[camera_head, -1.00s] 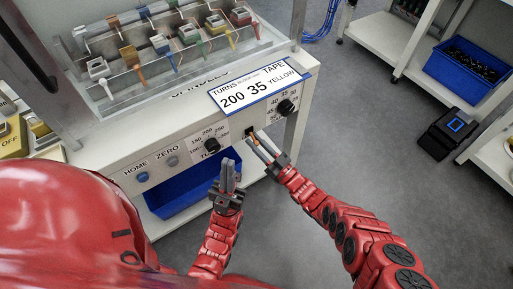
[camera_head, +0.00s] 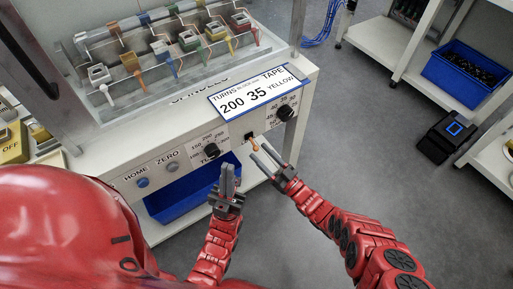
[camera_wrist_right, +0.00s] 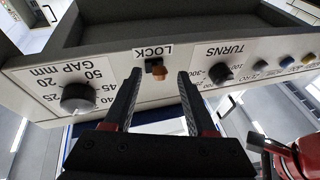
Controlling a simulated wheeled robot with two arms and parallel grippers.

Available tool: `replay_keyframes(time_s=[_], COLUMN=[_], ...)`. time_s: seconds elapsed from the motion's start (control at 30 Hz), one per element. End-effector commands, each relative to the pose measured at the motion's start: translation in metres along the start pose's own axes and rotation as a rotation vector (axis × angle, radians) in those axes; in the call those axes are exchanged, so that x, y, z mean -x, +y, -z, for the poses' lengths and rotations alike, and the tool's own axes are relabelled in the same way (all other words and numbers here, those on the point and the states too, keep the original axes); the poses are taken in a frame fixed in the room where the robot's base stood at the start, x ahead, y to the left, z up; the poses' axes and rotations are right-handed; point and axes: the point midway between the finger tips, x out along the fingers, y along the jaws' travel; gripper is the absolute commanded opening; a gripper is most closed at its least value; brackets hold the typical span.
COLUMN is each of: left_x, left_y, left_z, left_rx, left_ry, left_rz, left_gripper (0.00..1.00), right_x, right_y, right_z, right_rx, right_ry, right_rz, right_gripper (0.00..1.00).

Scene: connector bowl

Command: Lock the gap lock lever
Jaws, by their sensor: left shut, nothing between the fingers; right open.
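The gap lock lever is a small copper-orange piece below a dark slot on the machine's front panel; it shows in the head view (camera_head: 254,146) and under the LOCK label in the right wrist view (camera_wrist_right: 158,71). It hangs down from the slot in the head view. My right gripper (camera_head: 263,151) is open just in front of the lever. In the right wrist view its fingers (camera_wrist_right: 160,78) stand either side of the lever, with gaps on both sides. My left gripper (camera_head: 228,168) is shut and empty, in front of the panel left of the lever.
The gap knob (camera_head: 285,112) sits right of the lever and the turns knob (camera_head: 211,150) left. A blue bin (camera_head: 180,196) is under the panel. Spindles stand on the machine top.

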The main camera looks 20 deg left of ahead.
Motion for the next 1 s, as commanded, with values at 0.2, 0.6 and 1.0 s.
replay_keyframes(time_s=[0.2, 0.6, 1.0], left_x=[-0.005, -0.001, -0.001], left_y=[0.0, 0.0, 0.0], left_z=[0.001, 0.0, 0.0], left_rx=[0.0, 0.0, 0.0], left_ry=[0.0, 0.0, 0.0], left_rz=[0.0, 0.0, 0.0], left_gripper=[0.0, 0.0, 0.0], right_x=[0.059, 0.136, 0.142], right_y=[0.001, 0.0, 0.0], right_z=[-0.001, -0.001, 0.0], right_rx=[0.0, 0.0, -0.001], right_ry=[-0.006, -0.001, -0.001], right_rz=[-0.004, -0.001, 0.0], right_gripper=[0.57, 0.57, 0.57])
